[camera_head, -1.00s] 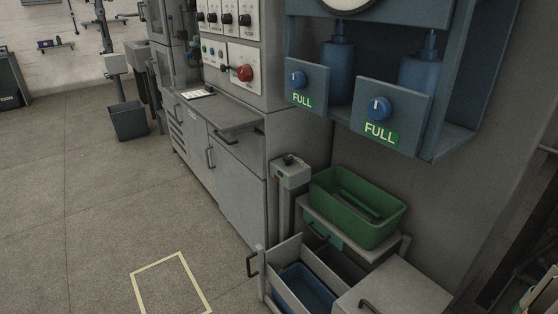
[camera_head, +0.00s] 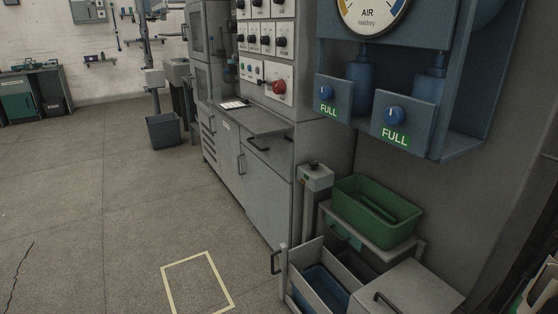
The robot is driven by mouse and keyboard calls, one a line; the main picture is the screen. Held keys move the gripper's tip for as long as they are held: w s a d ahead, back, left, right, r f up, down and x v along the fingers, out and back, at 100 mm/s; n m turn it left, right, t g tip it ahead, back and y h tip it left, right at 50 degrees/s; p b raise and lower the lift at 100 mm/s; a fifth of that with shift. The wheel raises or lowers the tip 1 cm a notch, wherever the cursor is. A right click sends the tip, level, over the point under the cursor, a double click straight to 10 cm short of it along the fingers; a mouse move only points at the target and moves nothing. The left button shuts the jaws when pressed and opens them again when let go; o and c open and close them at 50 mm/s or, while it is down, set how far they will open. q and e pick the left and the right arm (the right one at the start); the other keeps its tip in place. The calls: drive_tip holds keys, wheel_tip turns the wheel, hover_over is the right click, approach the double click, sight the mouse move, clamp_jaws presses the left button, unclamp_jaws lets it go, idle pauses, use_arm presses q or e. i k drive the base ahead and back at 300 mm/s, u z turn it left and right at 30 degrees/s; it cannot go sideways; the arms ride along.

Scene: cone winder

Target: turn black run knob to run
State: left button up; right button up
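Several black knobs show on the white panels (camera_head: 266,38) of the grey cabinet, at the upper middle of the head view. A larger red knob (camera_head: 279,86) is on the panel below them, with small blue and dark controls to its left. A grey post (camera_head: 316,179) in front of the cabinet carries a small dark control on its top. The lettering on the panels is too small to read, so I cannot tell which black knob is the run knob. Neither of my grippers is in view.
Two blue knobs marked FULL sit on a blue rack (camera_head: 404,123) at the right, below an air gauge (camera_head: 373,12). A green bin (camera_head: 376,211) and an open drawer (camera_head: 315,278) stand low at the right. The floor (camera_head: 110,215) at the left is clear, with a yellow outline (camera_head: 198,283).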

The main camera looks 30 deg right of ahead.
sight(313, 164)
drive_tip(key=z, duration=0.05)
drive_tip(key=i, duration=1)
drive_tip(key=z, duration=0.55)
